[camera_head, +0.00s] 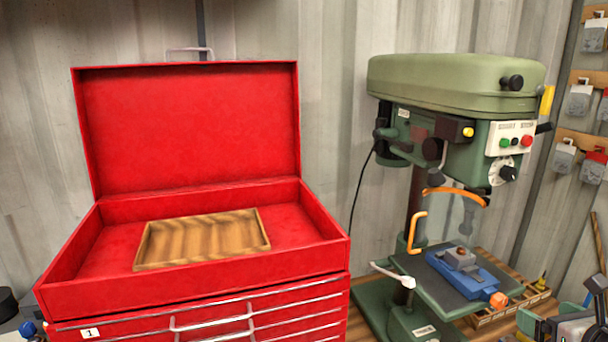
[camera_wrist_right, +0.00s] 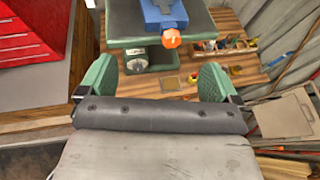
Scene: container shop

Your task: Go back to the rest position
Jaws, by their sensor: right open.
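My right gripper (camera_head: 562,304) is at the lower right corner of the head view, partly cut off by the frame edge. In the right wrist view its two green fingers (camera_wrist_right: 157,82) are spread wide with nothing held between them. They are above the wooden workbench (camera_wrist_right: 150,88), in front of the drill press. My left gripper is not in view.
An open red tool chest (camera_head: 325,250) holds a shallow wooden tray (camera_head: 205,238). A green drill press (camera_head: 455,85) with a blue vise (camera_head: 470,280) stands right of it. A wooden organizer (camera_head: 520,306) sits beside the press. Tools hang on the right wall.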

